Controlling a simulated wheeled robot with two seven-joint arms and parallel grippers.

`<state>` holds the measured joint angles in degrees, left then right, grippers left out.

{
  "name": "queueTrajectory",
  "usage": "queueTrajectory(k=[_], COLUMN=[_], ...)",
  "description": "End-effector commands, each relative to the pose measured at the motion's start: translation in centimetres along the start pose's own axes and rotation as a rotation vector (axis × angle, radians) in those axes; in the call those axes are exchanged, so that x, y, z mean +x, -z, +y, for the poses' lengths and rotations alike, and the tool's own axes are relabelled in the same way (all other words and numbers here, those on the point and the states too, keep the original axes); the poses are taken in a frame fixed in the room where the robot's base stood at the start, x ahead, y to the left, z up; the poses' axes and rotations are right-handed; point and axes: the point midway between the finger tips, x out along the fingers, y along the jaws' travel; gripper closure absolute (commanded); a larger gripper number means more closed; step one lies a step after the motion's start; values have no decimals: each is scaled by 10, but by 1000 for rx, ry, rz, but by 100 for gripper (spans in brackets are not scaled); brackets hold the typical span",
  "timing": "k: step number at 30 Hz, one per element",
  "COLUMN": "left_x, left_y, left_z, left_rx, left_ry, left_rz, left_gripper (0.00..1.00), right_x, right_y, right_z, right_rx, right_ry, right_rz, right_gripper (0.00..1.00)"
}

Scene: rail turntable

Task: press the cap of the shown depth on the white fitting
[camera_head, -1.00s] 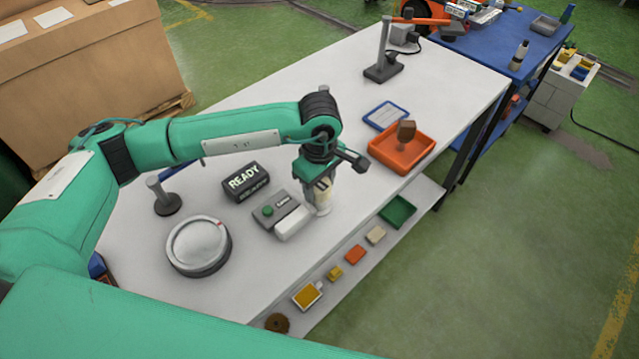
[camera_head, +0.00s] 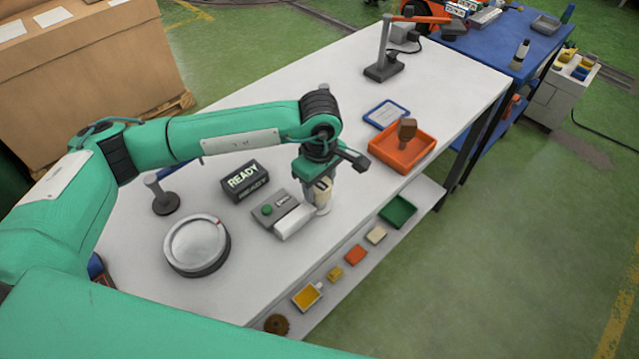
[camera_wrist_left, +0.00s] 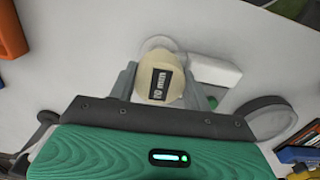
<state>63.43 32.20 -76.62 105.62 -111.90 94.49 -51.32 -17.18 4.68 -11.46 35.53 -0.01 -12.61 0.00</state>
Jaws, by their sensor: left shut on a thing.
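My left gripper (camera_head: 322,190) is pointed down over the white table and shut on a cream cap (camera_wrist_left: 160,84). The cap carries a dark label that seems to read "10 mm" in the left wrist view. A round white piece (camera_wrist_left: 157,44), which looks like the white fitting, shows just beyond the cap. In the head view a little of this white piece (camera_head: 323,210) shows below the fingers. I cannot tell whether cap and fitting touch. My right gripper is not in view.
Left of the gripper are a grey box with a green button (camera_head: 268,210), a white block (camera_head: 293,222), a black READY sign (camera_head: 245,181) and a round turntable (camera_head: 197,246). An orange tray (camera_head: 418,153) and blue-framed card (camera_head: 386,115) are to the right. A lower shelf holds small coloured pieces.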

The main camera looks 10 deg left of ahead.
Motion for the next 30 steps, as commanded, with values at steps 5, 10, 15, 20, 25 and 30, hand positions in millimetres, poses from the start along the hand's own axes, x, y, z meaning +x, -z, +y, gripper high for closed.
queueTrajectory(k=[5,10,15,20,25,30], left_x=[1,1,1,2,4,6], left_y=[0,0,0,0,0,0], left_z=[0,0,0,0,0,0], left_rx=[0,0,0,0,0,0], left_ry=[0,0,0,0,0,0], left_rz=[0,0,0,0,0,0], left_gripper=[72,72,72,72,72,72], right_x=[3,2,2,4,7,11], right_y=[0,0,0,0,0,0], right_z=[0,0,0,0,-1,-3], right_rx=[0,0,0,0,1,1], right_ry=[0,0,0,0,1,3], right_rz=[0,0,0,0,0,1], right_gripper=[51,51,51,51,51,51])
